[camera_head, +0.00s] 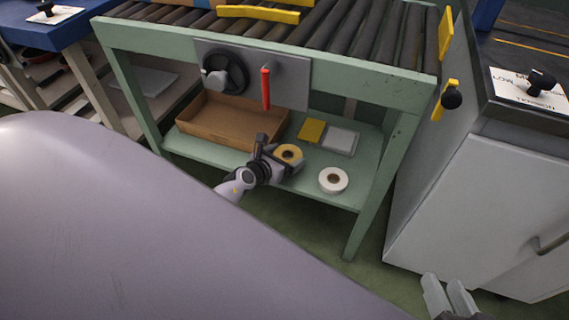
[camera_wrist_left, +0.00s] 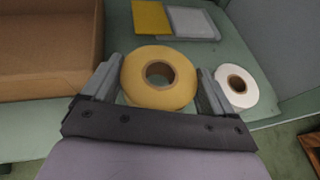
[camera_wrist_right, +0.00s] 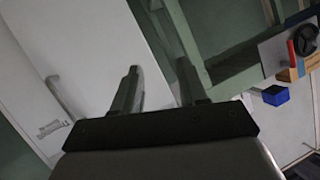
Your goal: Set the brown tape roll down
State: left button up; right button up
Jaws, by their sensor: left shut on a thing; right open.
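The brown tape roll (camera_head: 289,153) is yellowish-tan and lies flat, hole facing up, at the lower green shelf. In the left wrist view the tape roll (camera_wrist_left: 160,93) sits between the two fingers of my left gripper (camera_wrist_left: 158,85). My left gripper (camera_head: 277,155) is shut on it in the head view. Whether the roll touches the shelf I cannot tell. My right gripper (camera_head: 450,295) is open and empty, low at the right, in front of the grey cabinet. The right wrist view shows its spread fingers (camera_wrist_right: 158,88) with nothing between them.
On the lower shelf (camera_head: 305,180), a white tape roll (camera_head: 333,180) lies right of the brown one. A cardboard box (camera_head: 232,121) stands to the left. A yellow pad (camera_head: 311,131) and a grey-white flat item (camera_head: 341,140) lie behind. The roller conveyor (camera_head: 330,35) is above.

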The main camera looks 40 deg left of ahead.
pick_arm(q)
jog(key=shift+f+b, duration=0.4)
jog(key=shift+f, duration=0.2)
notch_tip(320, 180, down, 3)
jog(key=b, duration=0.2)
jog(key=shift+r+b, duration=0.1)
jog(key=shift+b, duration=0.2)
jog(key=shift+w, duration=0.1)
pick_arm(e)
jog(key=shift+s+d+f+n+t, duration=0.15)
jog(key=shift+d+n+t, duration=0.25)
jog(key=shift+d+t, duration=0.2)
pick_arm(q)
jog(key=shift+f, duration=0.3)
jog(key=o, duration=0.8)
jog(key=shift+o, duration=0.2)
